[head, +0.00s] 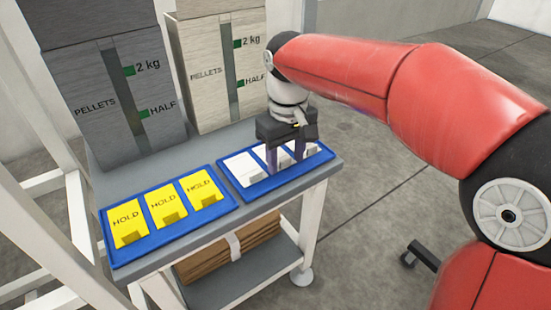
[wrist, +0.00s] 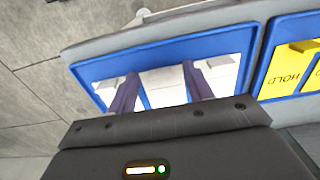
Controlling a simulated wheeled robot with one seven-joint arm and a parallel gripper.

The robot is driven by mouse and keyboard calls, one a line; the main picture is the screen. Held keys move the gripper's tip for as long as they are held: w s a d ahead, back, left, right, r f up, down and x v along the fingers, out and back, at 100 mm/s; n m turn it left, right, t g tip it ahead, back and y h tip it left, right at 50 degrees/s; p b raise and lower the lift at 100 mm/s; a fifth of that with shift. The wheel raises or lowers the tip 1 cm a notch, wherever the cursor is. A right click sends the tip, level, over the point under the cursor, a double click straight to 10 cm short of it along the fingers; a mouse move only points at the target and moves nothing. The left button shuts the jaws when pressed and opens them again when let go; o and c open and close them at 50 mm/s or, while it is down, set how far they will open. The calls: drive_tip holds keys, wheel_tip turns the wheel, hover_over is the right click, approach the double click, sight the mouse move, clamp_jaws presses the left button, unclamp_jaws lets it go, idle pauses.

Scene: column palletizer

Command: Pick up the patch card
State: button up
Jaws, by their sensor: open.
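White cards, which may be the patch cards, lie side by side in the right blue tray (head: 266,188). The left white card (head: 241,166) is in clear view, while the middle white card (head: 275,158) and right one are partly covered by my gripper. My gripper (head: 286,164) points down over this tray, open, with nothing held. In the wrist view its two dark fingers (wrist: 160,72) stand apart on either side of the middle white card (wrist: 165,90). I cannot tell whether the fingertips touch the card. No writing is readable on the white cards.
A second blue tray (head: 147,244) holds yellow HOLD cards (head: 164,205) at the left. Two pellet bins, a left one (head: 115,95) and a right one (head: 218,70), stand behind on the grey bench (head: 132,178). Flat brown cardboard (head: 225,253) lies on the shelf below.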

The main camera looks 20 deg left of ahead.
drive_tip(key=c, duration=1.1)
drive_tip(key=shift+o, duration=0.2)
drive_tip(key=shift+r, duration=0.15)
